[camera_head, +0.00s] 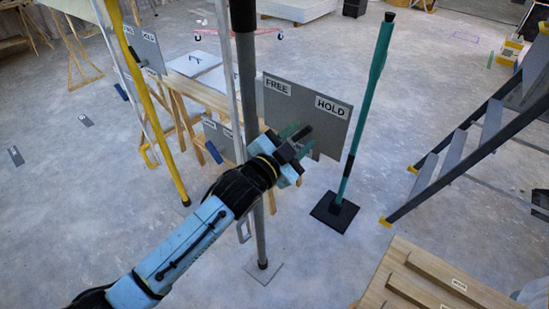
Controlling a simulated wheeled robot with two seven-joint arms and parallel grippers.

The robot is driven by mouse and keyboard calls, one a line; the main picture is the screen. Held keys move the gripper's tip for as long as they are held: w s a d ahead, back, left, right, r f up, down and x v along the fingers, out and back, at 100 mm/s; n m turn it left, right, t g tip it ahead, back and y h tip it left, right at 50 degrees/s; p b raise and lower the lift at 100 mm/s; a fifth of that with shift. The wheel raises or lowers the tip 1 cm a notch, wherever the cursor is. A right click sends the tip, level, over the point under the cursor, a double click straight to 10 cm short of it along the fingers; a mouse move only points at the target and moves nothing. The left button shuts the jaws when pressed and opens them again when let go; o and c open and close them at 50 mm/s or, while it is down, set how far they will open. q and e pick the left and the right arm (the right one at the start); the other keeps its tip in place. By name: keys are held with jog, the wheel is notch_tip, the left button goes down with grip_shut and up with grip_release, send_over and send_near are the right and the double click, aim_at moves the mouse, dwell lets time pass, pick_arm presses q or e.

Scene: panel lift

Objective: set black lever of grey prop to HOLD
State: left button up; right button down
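The grey prop (247,85) stands upright near the middle, its foot plate (263,270) on the floor. A grey sign plate (307,108) beside it reads FREE on its left and HOLD on its right. My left gripper (301,138) is in front of the plate's lower part, below and left of the HOLD label. A short dark bar, possibly the black lever, shows by its fingertips. The gripper hides much of that spot, so I cannot tell whether the fingers touch or grip the bar. My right gripper is out of view.
A yellow prop (150,100) leans at the left. A teal prop (367,110) stands on a black base (334,212) right of the plate. Wooden sawhorses are behind. A stepladder (450,150) stands at the right, and a wooden pallet (405,275) is at lower right.

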pick_arm(q)
jog(key=v, duration=1.1)
jog(key=shift+b, duration=0.45)
jog(key=shift+w, duration=0.1)
